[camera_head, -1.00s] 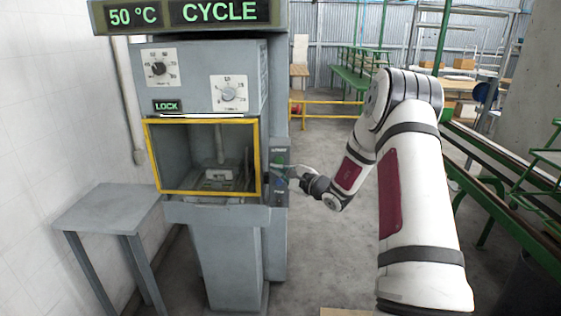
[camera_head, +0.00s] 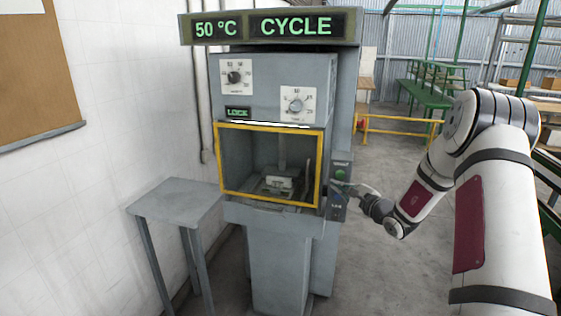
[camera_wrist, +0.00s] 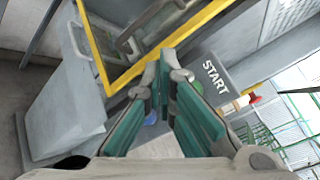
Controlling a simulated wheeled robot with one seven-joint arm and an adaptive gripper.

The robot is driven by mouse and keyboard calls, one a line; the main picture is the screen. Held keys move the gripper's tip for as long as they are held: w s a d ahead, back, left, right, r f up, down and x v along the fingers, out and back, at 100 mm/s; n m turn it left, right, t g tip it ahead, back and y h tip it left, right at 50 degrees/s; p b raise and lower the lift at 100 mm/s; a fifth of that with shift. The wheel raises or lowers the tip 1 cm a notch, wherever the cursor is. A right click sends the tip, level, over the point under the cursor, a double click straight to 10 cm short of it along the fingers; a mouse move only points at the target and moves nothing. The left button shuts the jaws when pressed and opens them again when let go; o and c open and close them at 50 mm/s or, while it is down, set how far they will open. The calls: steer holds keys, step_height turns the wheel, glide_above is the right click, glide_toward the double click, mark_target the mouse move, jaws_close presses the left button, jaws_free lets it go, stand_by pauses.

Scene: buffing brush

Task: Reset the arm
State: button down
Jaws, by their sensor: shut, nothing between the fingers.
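My arm (camera_head: 480,210) reaches in from the right of the head view, bent at the elbow. My gripper (camera_head: 340,187) is at the button panel on the right side of the grey machine (camera_head: 275,265). In the wrist view my gripper (camera_wrist: 163,65) has its teal fingers closed together at the tips, with nothing between them. The fingertips are close to the panel marked START (camera_wrist: 213,76); I cannot tell if they touch it. The display reads 50 °C and CYCLE (camera_head: 295,26), and a LOCK sign (camera_head: 237,113) is lit green.
A grey side table (camera_head: 178,203) stands left of the machine, its top bare. The yellow-framed window (camera_head: 221,160) shows a brush-like part (camera_head: 278,183) inside. Yellow rails (camera_head: 400,118) and green benches (camera_head: 436,90) are behind; floor between is clear.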

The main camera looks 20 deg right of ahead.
steer(key=s+a+r+n+g+y, duration=0.35)
steer(key=a+r+n, duration=0.2)
steer(key=a, duration=0.55)
steer(key=s+a+r+n+g+y, duration=0.3)
steer(key=s+a+r+n, duration=0.25)
steer(key=a, duration=0.55)
steer(key=s+a+r+n+g+h, duration=0.1)
steer(key=s+a+r+n+g, duration=0.1)
steer(key=s+a+n+g, duration=0.3)
steer(key=s+a+r+n, duration=0.1)
steer(key=s+a+r, duration=0.15)
steer(key=s, duration=0.45)
steer(key=s+d+n+h, duration=0.3)
steer(key=s+h, duration=0.1)
steer(key=s, duration=0.6)
steer(key=s+d+r+n+h, duration=0.1)
steer(key=s+d+n+h, duration=0.2)
steer(key=s, duration=0.8)
steer(key=shift+n+h, duration=0.4)
steer(key=shift+h, duration=0.65)
